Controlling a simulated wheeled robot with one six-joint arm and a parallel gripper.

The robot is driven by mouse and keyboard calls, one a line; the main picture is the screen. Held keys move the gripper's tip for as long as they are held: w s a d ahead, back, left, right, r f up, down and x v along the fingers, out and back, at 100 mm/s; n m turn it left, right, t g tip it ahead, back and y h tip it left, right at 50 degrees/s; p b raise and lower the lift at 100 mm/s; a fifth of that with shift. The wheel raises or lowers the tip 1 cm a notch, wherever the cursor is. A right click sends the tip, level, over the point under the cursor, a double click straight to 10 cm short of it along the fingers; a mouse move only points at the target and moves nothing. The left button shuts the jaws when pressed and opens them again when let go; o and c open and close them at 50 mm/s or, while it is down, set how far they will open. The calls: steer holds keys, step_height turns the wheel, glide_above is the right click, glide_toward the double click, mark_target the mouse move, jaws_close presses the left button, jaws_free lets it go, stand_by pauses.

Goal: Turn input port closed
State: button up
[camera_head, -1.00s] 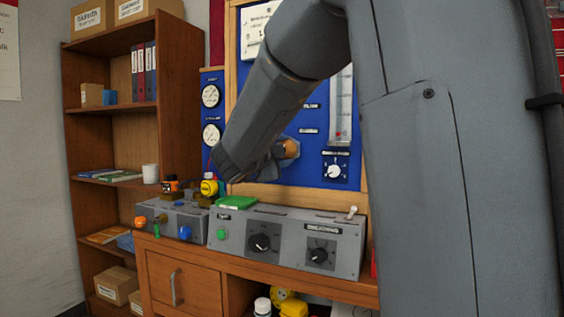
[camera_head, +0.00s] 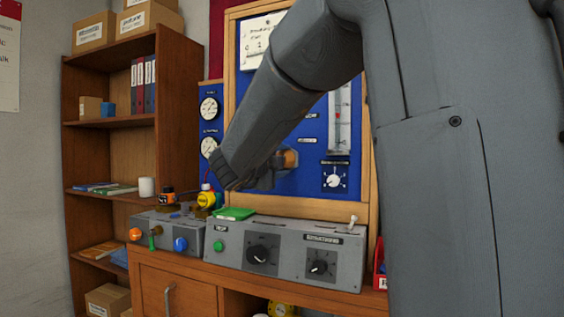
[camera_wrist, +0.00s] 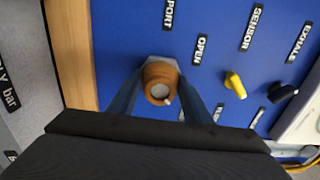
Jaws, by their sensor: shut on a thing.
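The input port (camera_wrist: 160,80) shows in the wrist view as an orange-brown round knob with a pale centre, on the blue panel (camera_wrist: 130,30). In the head view the orange knob (camera_head: 288,159) is partly hidden behind my gripper. My gripper (camera_wrist: 160,92) has one finger on each side of the knob and is shut on it. Labels reading "PORT" and "OPEN" (camera_wrist: 200,49) are near the knob in the wrist view. A small pale pointer shows at the knob's lower right edge.
A yellow lever (camera_wrist: 235,85) and a black lever (camera_wrist: 284,93) sit right of the knob in the wrist view. A brown shelf (camera_head: 115,122) stands at left.

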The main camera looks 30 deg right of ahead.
steer(key=o, duration=1)
steer(key=v, duration=0.8)
steer(key=shift+d, duration=0.1)
